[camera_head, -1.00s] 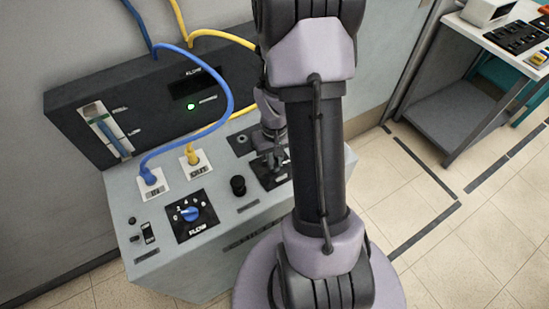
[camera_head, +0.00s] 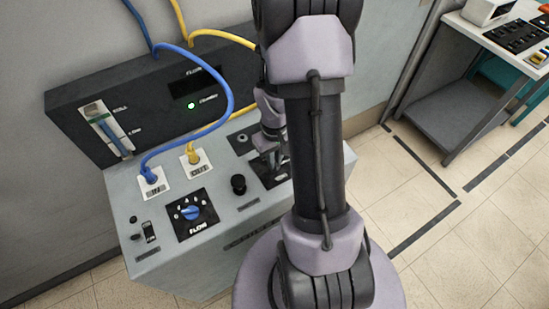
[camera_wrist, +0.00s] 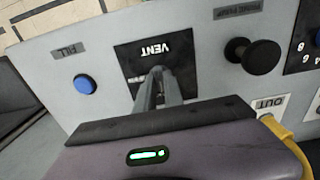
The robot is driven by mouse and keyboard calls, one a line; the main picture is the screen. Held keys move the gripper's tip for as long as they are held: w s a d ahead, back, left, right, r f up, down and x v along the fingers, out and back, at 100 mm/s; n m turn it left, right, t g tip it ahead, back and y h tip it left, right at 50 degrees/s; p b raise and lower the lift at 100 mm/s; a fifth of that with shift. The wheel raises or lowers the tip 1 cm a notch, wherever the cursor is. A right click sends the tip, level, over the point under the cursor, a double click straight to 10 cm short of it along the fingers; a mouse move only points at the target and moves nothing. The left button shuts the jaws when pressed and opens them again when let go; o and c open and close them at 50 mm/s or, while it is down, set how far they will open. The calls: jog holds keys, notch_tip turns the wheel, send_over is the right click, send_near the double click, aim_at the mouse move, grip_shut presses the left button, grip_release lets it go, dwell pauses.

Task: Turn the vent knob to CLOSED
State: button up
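The black VENT plate (camera_wrist: 181,60) lies on the grey panel top in the wrist view, its lettering upside down. My gripper (camera_wrist: 158,80) reaches down over the middle of this plate with its two fingers close together. The vent knob itself is hidden by the fingers, so I cannot tell whether they grip it or how it is turned. In the head view my gripper (camera_head: 268,156) is at the right part of the console, partly behind my arm. The vent plate there is mostly covered.
A black round knob (camera_wrist: 252,56) and a blue FILL button (camera_wrist: 85,84) flank the plate. The console (camera_head: 222,232) also carries the blue FLOW knob (camera_head: 190,213), a blue hose (camera_head: 226,78) and a yellow hose (camera_head: 222,118). A side table (camera_head: 452,105) stands at right.

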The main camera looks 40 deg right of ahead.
jog(key=o, duration=0.4)
notch_tip(320, 180, up, 17)
jog(key=p, duration=0.6)
jog(key=shift+r, duration=0.2)
jog(key=shift+a, duration=0.1)
